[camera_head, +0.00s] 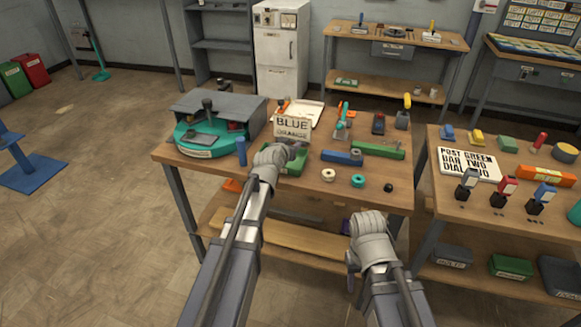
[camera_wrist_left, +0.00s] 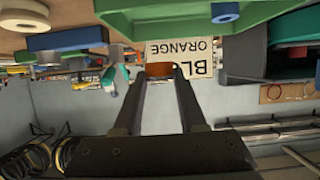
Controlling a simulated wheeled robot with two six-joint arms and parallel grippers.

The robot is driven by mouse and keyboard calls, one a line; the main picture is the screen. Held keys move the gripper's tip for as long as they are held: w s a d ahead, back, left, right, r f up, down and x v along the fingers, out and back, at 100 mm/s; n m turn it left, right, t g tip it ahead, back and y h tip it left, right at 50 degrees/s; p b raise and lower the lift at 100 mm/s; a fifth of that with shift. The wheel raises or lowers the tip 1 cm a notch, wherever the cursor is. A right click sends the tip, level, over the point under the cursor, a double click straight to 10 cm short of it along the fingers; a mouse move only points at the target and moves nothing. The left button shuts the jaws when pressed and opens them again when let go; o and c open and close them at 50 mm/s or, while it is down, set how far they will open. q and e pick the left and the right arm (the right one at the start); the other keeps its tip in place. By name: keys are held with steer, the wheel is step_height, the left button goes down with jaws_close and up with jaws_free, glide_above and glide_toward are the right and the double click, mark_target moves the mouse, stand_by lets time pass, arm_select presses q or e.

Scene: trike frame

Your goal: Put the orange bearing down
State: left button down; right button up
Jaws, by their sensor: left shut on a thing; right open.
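The orange bearing (camera_wrist_left: 160,69) shows in the left wrist view between the tips of my left gripper (camera_wrist_left: 159,76), which is shut on it. In the head view my left gripper (camera_head: 277,153) is over the near edge of a green tray (camera_head: 297,164) on the middle workbench, and it hides the bearing. The wrist view looks upside down; the green tray (camera_wrist_left: 150,22) is at its top, apart from the bearing. A sign reading BLUE ORANGE (camera_head: 292,127) stands behind the tray. My right gripper (camera_head: 368,222) is open, low in front of the bench; its fingertips are hard to see.
A cream ring (camera_head: 328,175), a teal ring (camera_head: 358,181) and a small black piece (camera_head: 388,187) lie right of the tray. A blue block (camera_head: 342,157) is behind them. A blue cylinder (camera_head: 241,151) and a teal turntable (camera_head: 190,146) stand left. Bare wood (camera_head: 390,168) shows at right.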

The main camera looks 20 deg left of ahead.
mark_target(291, 166)
arm_select(q)
steer(key=shift+f+b, duration=2.6)
steer(key=shift+f, duration=0.65)
steer(key=shift+f, duration=0.2)
steer(key=c, duration=0.8)
jaws_free()
steer(key=shift+o, duration=0.2)
steer(key=shift+r, duration=0.2)
